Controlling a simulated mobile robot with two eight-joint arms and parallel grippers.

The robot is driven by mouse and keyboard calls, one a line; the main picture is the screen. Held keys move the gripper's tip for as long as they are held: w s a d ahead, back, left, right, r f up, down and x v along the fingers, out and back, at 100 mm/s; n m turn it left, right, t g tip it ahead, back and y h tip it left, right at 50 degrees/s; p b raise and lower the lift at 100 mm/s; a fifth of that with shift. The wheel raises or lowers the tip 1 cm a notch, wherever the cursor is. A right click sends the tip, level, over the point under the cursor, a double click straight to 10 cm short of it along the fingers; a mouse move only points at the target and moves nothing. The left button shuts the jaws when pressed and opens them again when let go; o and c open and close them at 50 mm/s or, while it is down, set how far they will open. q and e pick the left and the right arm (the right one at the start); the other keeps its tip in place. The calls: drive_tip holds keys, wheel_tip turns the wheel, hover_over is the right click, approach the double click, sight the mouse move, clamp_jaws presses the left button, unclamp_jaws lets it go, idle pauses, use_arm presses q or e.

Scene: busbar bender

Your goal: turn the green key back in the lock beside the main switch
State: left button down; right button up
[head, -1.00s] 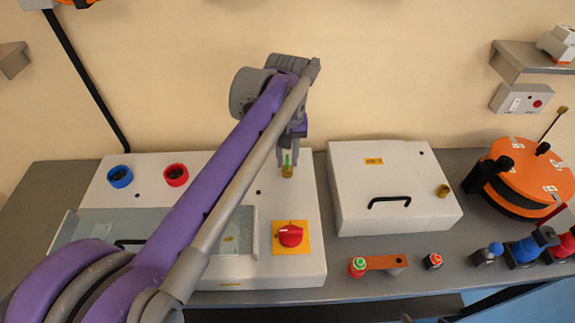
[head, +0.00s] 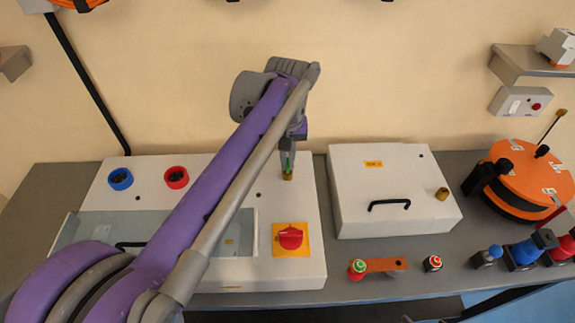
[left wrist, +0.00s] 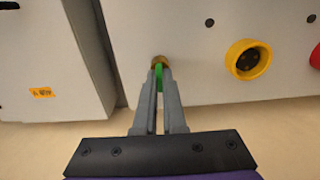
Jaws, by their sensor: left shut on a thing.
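The green key (left wrist: 159,76) stands in the brass lock (head: 287,175) at the right back of the white machine panel. The lock also shows in the left wrist view (left wrist: 159,62). My left gripper (head: 287,166) comes down from above and is shut on the key, with a finger on each side, just over the lock. The fingers (left wrist: 160,78) hide part of the key. The main switch, a red knob (head: 290,238) on a yellow plate, lies in front of the lock and is clear of the gripper. My right gripper is not in view.
A white box (head: 400,220) with a black handle stands right of the panel. Blue (head: 120,178) and red (head: 176,177) rings sit on the panel's left. My left arm crosses the panel. An orange round device (head: 520,185) stands at the far right.

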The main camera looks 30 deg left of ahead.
use_arm(q)
drive_tip(key=n+p, duration=0.1)
drive_tip(key=n, duration=0.2)
drive_tip(key=shift+n, duration=1.3)
drive_tip(key=n, duration=0.3)
drive_tip(key=shift+n+p, duration=0.3)
drive_tip(key=shift+p, duration=0.05)
drive_tip(key=shift+n, duration=1.1)
